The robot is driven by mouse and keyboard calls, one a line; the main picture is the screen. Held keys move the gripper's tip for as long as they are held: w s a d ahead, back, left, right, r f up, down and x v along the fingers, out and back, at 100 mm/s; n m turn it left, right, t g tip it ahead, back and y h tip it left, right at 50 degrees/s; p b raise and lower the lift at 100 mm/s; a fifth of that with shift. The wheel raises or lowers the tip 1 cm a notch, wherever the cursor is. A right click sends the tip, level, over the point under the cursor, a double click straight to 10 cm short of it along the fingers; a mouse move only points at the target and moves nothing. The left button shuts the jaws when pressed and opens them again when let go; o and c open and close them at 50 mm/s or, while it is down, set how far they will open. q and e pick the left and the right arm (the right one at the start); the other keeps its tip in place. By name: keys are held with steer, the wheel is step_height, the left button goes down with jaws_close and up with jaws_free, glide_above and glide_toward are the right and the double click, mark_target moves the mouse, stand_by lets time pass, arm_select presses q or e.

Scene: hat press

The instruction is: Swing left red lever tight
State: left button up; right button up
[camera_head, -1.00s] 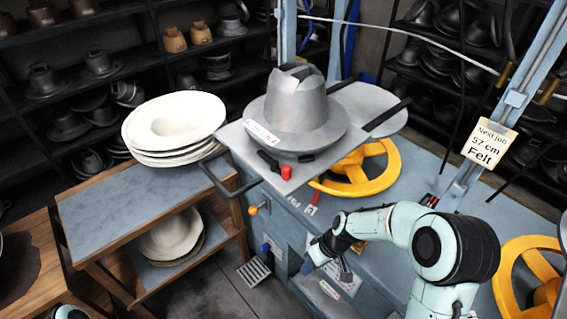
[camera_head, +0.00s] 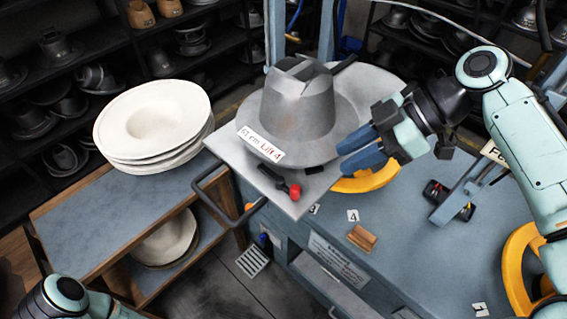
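The left red lever is a short black bar with a red knob (camera_head: 295,192). It sits at the front edge of the grey metal plate (camera_head: 232,148), below the grey hat form (camera_head: 298,105). My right gripper (camera_head: 341,159) is right of the hat form, above the plate's right side. Its two blue fingers point left, look apart and hold nothing. They are up and to the right of the red knob, not touching it. My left arm (camera_head: 68,295) shows only at the bottom left corner; its gripper is out of view.
White felt hats (camera_head: 155,125) are stacked on the side cart (camera_head: 75,225) at left. A black loop handle (camera_head: 205,190) sticks out from the plate. A yellow wheel (camera_head: 368,180) lies partly hidden under the plate. A wooden block (camera_head: 362,237) rests on the blue bench (camera_head: 410,255).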

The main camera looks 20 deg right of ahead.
mark_target(296, 188)
steer(key=x, duration=1.3)
steer(key=shift+a+f, duration=0.1)
steer(key=shift+f, duration=0.05)
steer(key=shift+s, duration=0.1)
jaws_close()
